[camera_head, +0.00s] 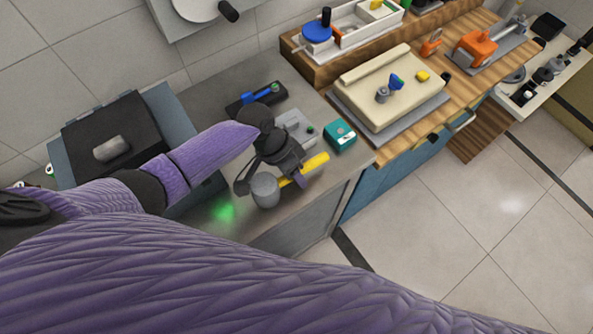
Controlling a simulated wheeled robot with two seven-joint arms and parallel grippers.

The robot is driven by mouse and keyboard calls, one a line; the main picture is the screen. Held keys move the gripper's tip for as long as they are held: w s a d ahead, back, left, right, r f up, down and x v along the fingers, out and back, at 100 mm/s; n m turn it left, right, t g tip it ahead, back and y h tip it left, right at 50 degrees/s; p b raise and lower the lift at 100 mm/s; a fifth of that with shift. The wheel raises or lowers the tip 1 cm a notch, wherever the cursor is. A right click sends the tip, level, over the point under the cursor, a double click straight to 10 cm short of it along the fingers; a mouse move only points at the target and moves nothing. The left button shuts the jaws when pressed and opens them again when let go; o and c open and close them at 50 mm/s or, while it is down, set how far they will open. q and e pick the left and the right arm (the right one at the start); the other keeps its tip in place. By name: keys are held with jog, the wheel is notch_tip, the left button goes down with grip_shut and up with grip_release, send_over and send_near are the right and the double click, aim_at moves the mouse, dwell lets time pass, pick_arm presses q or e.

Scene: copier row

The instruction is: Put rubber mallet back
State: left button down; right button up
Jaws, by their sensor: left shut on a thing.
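The rubber mallet has a grey head (265,190) and a yellow handle (314,164). My left gripper (286,172) is shut on the mallet near the middle of its length and hides part of the handle. The head points to the lower left and the handle to the upper right. The mallet shows over the front part of the grey counter (215,100); I cannot tell whether it touches the top. My right gripper is not in view.
A teal box (340,135), a grey device (300,126) and a black tray (255,98) with a blue item are close to the gripper. A black machine (112,140) stands left. A cream board (392,90) lies on the wooden counter to the right. The tiled floor in front is clear.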

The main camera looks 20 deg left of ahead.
pick_arm(q)
jog(key=shift+f+b, duration=0.3)
jog(key=shift+f, duration=0.1)
jog(key=shift+c, duration=2)
grip_release()
